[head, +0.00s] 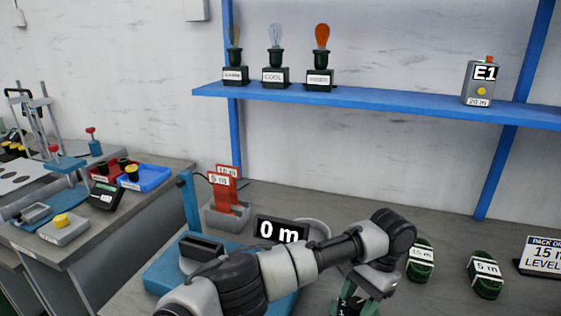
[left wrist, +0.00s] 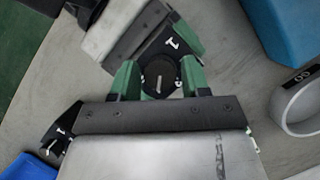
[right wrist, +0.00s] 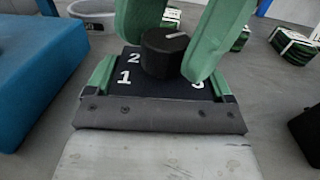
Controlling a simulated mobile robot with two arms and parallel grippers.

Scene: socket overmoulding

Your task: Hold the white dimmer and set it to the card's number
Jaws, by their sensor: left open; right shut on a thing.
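The dimmer (right wrist: 160,89) shows a dark face with pale numbers 1, 2 and 3 around a black knob (right wrist: 165,52); its white sides do not show. My right gripper (right wrist: 160,80) is shut on the dimmer's body, one green finger on each side. It shows at the bottom of the head view, partly hidden by an arm. My left gripper (left wrist: 160,78) is open, its fingers either side of the knob (left wrist: 159,73); contact is unclear. The knob's pale mark points away from the 1 and 3. The order card (head: 541,256) reads 15 m; its level number is cut off.
A blue fixture (head: 165,275) and a 0 m display (head: 281,231) stand left of my grippers. Green cable coils (head: 421,262) lie to the right. A stand with red tags (head: 228,212) is behind. A blue shelf (head: 400,105) holds three bulbs and the E1 box (head: 480,85).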

